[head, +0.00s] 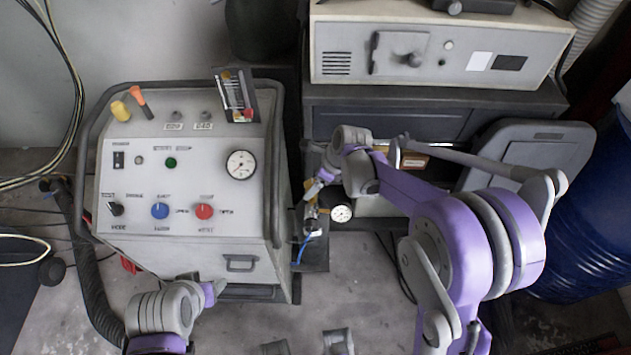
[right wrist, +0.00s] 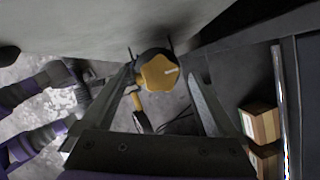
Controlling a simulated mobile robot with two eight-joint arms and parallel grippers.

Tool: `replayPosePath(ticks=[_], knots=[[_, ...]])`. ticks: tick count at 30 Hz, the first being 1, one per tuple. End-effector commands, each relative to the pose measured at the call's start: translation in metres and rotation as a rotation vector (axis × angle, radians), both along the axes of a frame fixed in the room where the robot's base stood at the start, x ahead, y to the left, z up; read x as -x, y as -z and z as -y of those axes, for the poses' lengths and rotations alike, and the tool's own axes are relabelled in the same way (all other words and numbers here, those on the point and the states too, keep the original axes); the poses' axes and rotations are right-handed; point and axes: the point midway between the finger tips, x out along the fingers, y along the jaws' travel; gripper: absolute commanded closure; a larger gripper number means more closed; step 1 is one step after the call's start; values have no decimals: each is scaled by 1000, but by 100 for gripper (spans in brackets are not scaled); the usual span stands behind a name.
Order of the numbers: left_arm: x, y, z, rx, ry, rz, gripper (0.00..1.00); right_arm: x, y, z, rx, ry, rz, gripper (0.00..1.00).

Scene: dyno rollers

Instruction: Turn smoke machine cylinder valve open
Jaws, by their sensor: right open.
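The smoke machine (head: 185,250) is a light grey cabinet at the left of the head view, with a gauge, knobs and a black tube frame. Beside its right side are small valve fittings (head: 311,222) and a round pressure gauge (head: 341,213). In the right wrist view, a yellow-orange valve knob (right wrist: 158,73) shows between the fingers of my right gripper (right wrist: 161,77), which is open; contact cannot be told. In the head view my right gripper (head: 318,183) hides the knob. My left gripper (head: 212,291) is low in front of the machine; its fingers are unclear.
A grey bench unit (head: 430,55) stands behind on a dark cabinet (head: 400,120). A blue barrel (head: 590,220) is at the right. A black hose (head: 90,275) runs along the machine's left side. Small boxes (right wrist: 262,123) sit at right in the wrist view.

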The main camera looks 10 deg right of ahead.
Motion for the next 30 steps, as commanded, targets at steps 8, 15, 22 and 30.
replayPosePath(ticks=[8, 15, 22, 30], knots=[[0, 0, 0, 0, 0, 0, 37, 0, 0, 0, 0, 0, 0, 28], [0, 0, 0, 0, 0, 0, 37, 0, 0, 0, 0, 0, 0, 71], [0, 0, 0, 0, 0, 0, 37, 0, 0, 0, 0, -3, 0, 91], [0, 3, 0, 0, 0, -1, 37, -1, 0, 1, -1, -72, 0, 91]])
